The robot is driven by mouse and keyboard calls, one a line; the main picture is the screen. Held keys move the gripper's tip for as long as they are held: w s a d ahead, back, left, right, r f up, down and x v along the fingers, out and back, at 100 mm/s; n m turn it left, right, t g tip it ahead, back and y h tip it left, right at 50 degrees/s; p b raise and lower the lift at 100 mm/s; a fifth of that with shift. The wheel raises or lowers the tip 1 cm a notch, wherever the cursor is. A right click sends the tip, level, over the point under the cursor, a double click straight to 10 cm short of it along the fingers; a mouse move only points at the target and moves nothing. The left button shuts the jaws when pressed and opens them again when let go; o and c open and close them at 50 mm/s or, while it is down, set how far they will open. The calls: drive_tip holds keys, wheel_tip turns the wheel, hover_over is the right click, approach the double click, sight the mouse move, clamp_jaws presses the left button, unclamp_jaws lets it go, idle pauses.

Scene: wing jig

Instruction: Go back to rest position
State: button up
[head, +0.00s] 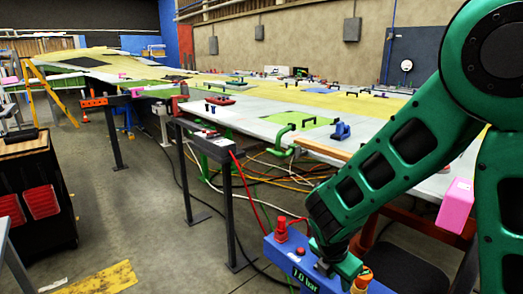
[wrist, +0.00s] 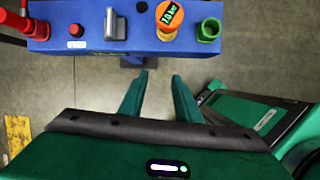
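My green gripper (wrist: 160,78) shows in the wrist view with its two fingers spread apart and nothing between them. In the head view my arm reaches down from the right, and my gripper (head: 336,268) is at the blue box at the bottom; its fingertips cannot be made out there. In the wrist view the blue box (wrist: 88,40) lies just beyond the fingertips. It carries an orange knob (wrist: 169,14), a green fitting (wrist: 209,29), a grey lever (wrist: 115,24) and a red fitting (wrist: 38,28). The fingers look apart from the knob.
A long wing panel (head: 255,108) on a jig stretches to the back left, with clamps along its edge. A pink block (head: 457,192) is beside my arm. A black cart (head: 38,185) with red bins stands at left. Cables (head: 270,165) lie under the jig.

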drive_tip(key=s+d+r+m+g, duration=0.1)
drive_tip(key=s+d+r+m, duration=0.2)
drive_tip(key=d+m, duration=0.2)
drive_tip(key=s+d+r+m+g+y, duration=0.1)
drive_tip(key=s+d+r+m, duration=0.1)
drive_tip(key=d+m, duration=0.3)
drive_tip(key=s+d+r+m, duration=0.3)
drive_tip(key=d+m, duration=0.2)
drive_tip(key=s+d+r+m+y, duration=0.1)
drive_tip(key=s+d+r+m, duration=0.1)
drive_tip(key=s+m, duration=0.5)
drive_tip(key=s+d+r+m+g+y, duration=0.1)
drive_tip(key=s+d+r+m, duration=0.2)
drive_tip(key=s+m, duration=0.5)
drive_tip(key=shift+r+m, duration=0.35)
drive_tip(key=shift+m, duration=0.35)
drive_tip(key=shift+d, duration=0.1)
